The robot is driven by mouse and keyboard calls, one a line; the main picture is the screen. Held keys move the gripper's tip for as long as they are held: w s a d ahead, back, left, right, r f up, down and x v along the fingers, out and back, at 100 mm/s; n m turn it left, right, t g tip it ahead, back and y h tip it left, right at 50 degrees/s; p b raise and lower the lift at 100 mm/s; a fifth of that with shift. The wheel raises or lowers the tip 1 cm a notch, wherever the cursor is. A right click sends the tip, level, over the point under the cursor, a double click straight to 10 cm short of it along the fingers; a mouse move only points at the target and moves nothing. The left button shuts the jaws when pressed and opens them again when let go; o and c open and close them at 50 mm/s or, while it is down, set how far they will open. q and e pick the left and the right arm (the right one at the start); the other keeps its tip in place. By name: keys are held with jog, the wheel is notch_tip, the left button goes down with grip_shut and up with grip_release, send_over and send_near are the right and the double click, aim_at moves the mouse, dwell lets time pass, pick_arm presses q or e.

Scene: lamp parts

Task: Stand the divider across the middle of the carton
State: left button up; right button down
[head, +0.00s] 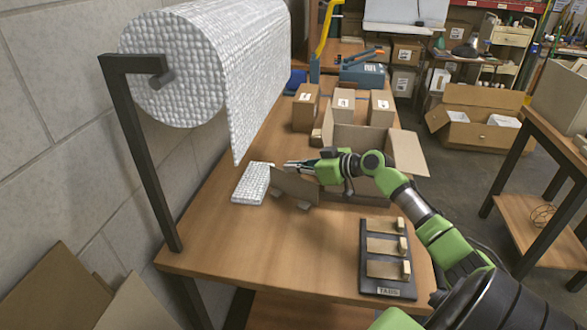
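The divider (296,188) is a flat brown cardboard piece with notches along its lower edge. It is tilted, just left of the carton and above the table. My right gripper (292,166) is at its upper edge and appears shut on it; the fingers hide part of the contact. The open carton (360,138) stands on the bench with its flaps spread, the right flap (408,152) leaning outward. My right arm covers the carton's near side and much of its inside. My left gripper is not in view.
A white bubble-wrap pad (252,183) lies left of the divider. Several small boxes (343,105) stand behind the carton. A dark board (388,288) with tan pieces lies at the front right. A large wrap roll (185,65) hangs at left. The front middle of the bench is clear.

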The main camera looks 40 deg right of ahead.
jog(key=shift+f, duration=0.65)
jog(key=shift+f, duration=0.2)
jog(key=c, duration=2.3)
grip_release()
jog(key=shift+r, duration=0.1)
